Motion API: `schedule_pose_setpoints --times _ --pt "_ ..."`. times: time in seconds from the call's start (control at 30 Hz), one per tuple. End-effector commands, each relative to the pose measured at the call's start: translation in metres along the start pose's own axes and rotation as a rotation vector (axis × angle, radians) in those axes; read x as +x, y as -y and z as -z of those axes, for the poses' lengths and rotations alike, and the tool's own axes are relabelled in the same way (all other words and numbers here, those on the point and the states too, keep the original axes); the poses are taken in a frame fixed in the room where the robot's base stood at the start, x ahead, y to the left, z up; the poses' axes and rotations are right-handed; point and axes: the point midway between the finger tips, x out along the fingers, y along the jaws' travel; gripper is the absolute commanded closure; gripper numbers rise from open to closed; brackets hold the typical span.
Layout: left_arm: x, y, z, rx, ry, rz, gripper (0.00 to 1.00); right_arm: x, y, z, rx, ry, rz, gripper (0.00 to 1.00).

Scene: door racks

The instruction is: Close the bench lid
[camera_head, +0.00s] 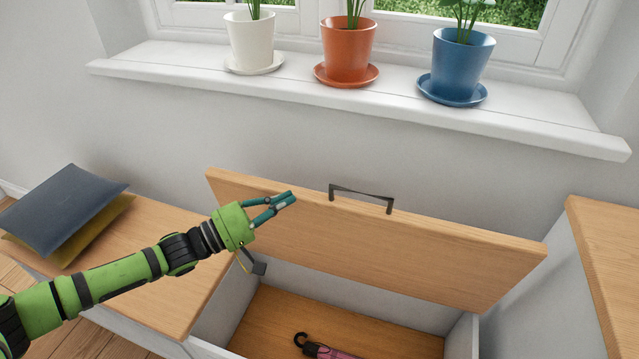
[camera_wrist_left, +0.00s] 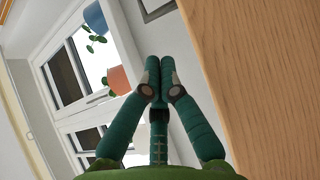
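The bench lid (camera_head: 400,246) is a wooden board that stands raised above the open bench box (camera_head: 232,308). A dark handle (camera_head: 361,198) is on its upper edge. My left gripper (camera_head: 289,197) is over the upper left part of the lid in the head view. In the left wrist view my left gripper's fingertips (camera_wrist_left: 159,66) are together with nothing between them. The lid's wood (camera_wrist_left: 262,80) fills the right side there. I cannot tell whether the gripper touches the lid. My right gripper is not in view.
A pink umbrella (camera_head: 326,350) with a dark hook lies in the box. Cushions (camera_head: 68,208) lie on the bench top at left. A wooden surface (camera_head: 612,250) is at right. White (camera_head: 250,40), orange (camera_head: 347,50) and blue (camera_head: 461,65) pots stand on the windowsill behind.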

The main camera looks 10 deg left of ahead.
Motion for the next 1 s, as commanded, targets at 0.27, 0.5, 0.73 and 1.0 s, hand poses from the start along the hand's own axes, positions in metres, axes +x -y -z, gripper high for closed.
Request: schedule_pose_setpoints --times 0.27,0.5,0.73,1.0 --pt "0.052 -0.002 -0.002 0.002 0.002 -0.004 1.00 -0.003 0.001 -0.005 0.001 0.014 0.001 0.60" --pt "0.085 -0.001 -0.001 0.002 0.001 -0.002 1.00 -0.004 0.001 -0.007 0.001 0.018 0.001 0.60" --pt "0.093 0.000 -0.002 0.003 0.001 0.000 1.00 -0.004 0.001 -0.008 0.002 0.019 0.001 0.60" --pt "0.092 0.000 -0.002 0.003 0.001 -0.001 1.00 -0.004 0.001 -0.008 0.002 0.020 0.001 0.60"
